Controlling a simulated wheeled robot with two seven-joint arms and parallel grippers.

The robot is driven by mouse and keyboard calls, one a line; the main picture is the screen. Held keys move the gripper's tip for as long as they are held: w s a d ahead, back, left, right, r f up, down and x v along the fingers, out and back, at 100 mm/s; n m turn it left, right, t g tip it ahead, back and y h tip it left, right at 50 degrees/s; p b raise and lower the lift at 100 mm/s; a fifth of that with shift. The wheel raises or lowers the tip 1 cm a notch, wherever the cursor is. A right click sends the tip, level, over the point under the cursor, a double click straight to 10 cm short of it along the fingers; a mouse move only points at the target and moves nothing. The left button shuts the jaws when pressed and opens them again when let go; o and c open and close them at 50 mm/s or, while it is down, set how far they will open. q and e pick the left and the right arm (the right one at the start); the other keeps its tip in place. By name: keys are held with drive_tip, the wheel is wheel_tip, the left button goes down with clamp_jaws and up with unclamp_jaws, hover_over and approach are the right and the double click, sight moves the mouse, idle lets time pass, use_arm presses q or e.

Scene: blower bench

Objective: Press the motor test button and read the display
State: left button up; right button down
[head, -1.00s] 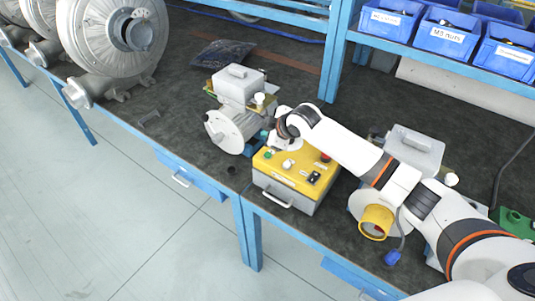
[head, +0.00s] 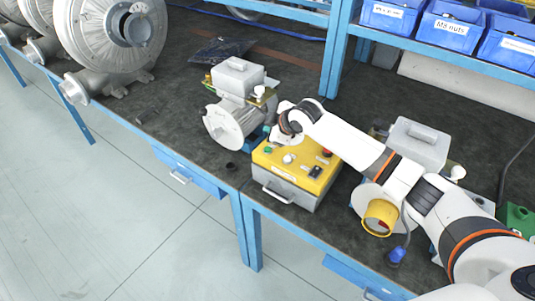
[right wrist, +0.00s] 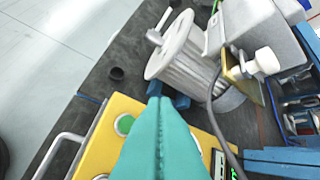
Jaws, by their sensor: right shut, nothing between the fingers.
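The test box (head: 318,184) has a yellow top and a grey body with a front handle. On its top are a green button (head: 268,149), a white knob (head: 288,158), a red button (head: 327,152) and a black switch (head: 315,172). My right gripper (head: 267,130) hangs over the box's far left part. In the right wrist view its teal fingers (right wrist: 159,98) are shut and empty, with the green button (right wrist: 124,125) just left of them. A display (right wrist: 218,163) with lit green characters shows partly, right of the fingers; its reading is not legible. My left gripper is out of view.
A grey motor (head: 232,125) stands just behind the box; a second unit (head: 416,146) stands to its right beside my arm. Large blower housings (head: 110,45) stand at left. Blue bins (head: 447,27) fill the shelf. The bench's front left is mostly clear.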

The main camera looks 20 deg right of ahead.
sight(265, 147)
wheel_tip(265, 147, down, 3)
drive_tip(key=shift+f+b, duration=0.15)
drive_tip(key=shift+b, duration=1.05)
drive_tip(key=shift+f+b, duration=0.3)
drive_tip(key=shift+f, duration=0.8)
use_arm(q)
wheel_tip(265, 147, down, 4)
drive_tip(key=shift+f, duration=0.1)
use_arm(e)
drive_tip(key=shift+f, duration=0.15)
drive_tip(key=shift+f, duration=0.2)
drive_tip(key=shift+f, duration=0.45)
idle(0.5)
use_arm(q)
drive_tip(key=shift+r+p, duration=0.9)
use_arm(e)
drive_tip(key=shift+r, duration=0.85)
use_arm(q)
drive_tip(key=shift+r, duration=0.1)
